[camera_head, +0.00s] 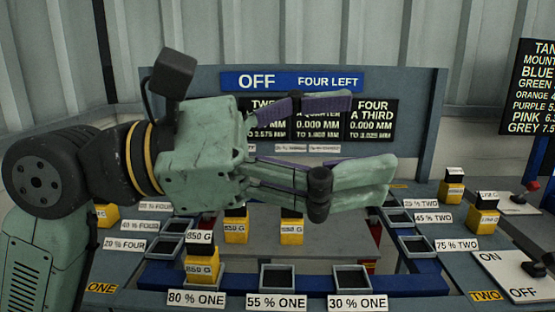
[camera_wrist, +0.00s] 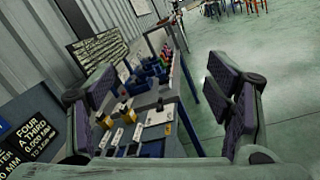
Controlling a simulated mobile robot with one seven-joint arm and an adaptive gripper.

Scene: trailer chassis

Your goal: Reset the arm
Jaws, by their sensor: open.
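My gripper (camera_head: 368,142) is in front of the bench's upright board in the head view, turned sideways with its fingers pointing right. The two green fingers with purple pads are spread wide, with nothing between them. In the wrist view my gripper (camera_wrist: 165,88) also shows a finger at each side and a clear gap between. My arm comes in from the left and hides part of the board's signs and the bench's left side.
A bench holds yellow-and-black 850 G blocks (camera_head: 202,262) and square trays, including the 55% ONE tray (camera_head: 285,278). A blue OFF sign (camera_head: 291,81) tops the board. At right are a switch plate (camera_head: 515,275) and a dark chart (camera_head: 533,87). Open floor (camera_wrist: 265,60) lies beyond the bench.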

